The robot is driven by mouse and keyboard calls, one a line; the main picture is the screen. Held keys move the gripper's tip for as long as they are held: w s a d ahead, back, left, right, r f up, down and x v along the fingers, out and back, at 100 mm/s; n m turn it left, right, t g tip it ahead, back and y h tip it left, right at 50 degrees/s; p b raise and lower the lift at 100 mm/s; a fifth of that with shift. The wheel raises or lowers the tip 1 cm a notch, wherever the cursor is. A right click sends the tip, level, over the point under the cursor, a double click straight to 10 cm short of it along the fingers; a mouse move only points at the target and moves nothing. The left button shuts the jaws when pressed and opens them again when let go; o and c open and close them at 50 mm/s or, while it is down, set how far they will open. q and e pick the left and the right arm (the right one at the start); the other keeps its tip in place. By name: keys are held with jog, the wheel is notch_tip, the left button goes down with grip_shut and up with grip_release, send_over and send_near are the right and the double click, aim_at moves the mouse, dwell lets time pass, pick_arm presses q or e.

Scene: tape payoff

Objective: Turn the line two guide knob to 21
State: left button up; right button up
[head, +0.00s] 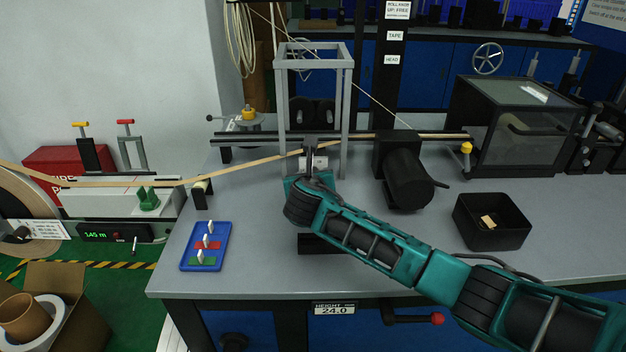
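Only the head view is given. A display marked HEIGHT (334,309) on the table's front edge reads 24.0. A crank with a red knob (437,318) sticks out below the edge, and a black knob (233,341) sits lower left. A yellow knob (249,112) stands on a round base at the back left of the table. I cannot tell which one is the line two guide knob. My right gripper (313,157) is at the grey upright frame, by the tape path. Its fingers are small and dark, so its opening is unclear. My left gripper is out of view.
A tan tape (245,164) runs across from the left. A black motor (408,182), a black bin (493,222) and a blue tray (205,247) occupy the table (270,270). Its front left is mostly clear.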

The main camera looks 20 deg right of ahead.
jog(key=shift+w+d+f, duration=0.15)
jog(key=shift+w, duration=0.2)
grip_shut()
dwell(0.3)
